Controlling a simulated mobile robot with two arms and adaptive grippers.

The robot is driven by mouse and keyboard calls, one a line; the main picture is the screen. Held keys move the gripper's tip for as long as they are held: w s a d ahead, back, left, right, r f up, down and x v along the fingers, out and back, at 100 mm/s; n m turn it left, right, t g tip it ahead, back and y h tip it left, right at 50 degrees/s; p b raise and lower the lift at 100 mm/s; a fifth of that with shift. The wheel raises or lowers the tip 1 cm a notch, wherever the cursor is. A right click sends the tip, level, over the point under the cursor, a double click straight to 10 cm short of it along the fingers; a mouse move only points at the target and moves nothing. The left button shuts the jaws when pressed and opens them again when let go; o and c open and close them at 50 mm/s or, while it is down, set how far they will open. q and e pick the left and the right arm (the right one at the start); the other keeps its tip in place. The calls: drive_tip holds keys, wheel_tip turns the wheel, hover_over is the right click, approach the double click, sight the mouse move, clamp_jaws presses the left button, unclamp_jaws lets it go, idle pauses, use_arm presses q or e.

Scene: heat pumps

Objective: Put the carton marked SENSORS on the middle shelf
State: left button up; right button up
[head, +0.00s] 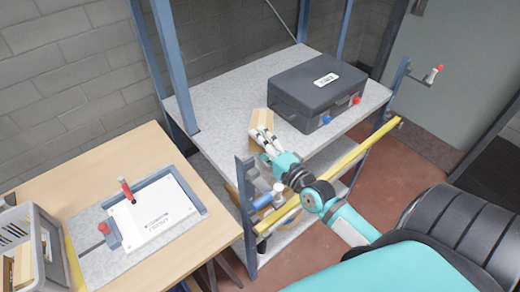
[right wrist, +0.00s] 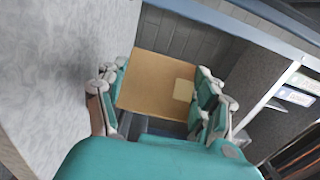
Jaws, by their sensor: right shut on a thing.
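My right gripper (head: 262,140) is shut on a small tan carton (head: 261,118) at the near left part of the rack's grey shelf (head: 225,105). In the right wrist view the carton (right wrist: 150,82) sits between the fingers of the gripper (right wrist: 160,95). A pale label shows on its face, but I cannot read it. I cannot tell whether the carton touches the shelf. A lower shelf (head: 287,236) shows below, partly hidden by my arm. My left gripper is not in view.
A black case (head: 318,88) stands on the right of the grey shelf. A yellow bar (head: 345,160) crosses the rack's front, near a blue handle (head: 263,201). A wooden table (head: 120,155) at left holds a white panel (head: 153,214) and a grey crate (head: 42,240).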

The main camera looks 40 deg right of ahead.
sight(260, 152)
wheel_tip(260, 152, down, 3)
drive_tip(key=shift+f, duration=0.25)
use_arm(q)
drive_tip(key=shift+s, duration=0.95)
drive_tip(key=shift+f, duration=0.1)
use_arm(e)
drive_tip(key=shift+f+b, duration=0.5)
drive_tip(key=shift+f, duration=0.1)
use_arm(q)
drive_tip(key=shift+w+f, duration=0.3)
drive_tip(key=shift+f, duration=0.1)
use_arm(e)
drive_tip(key=o, duration=1.2)
drive_tip(key=shift+s+f, duration=0.1)
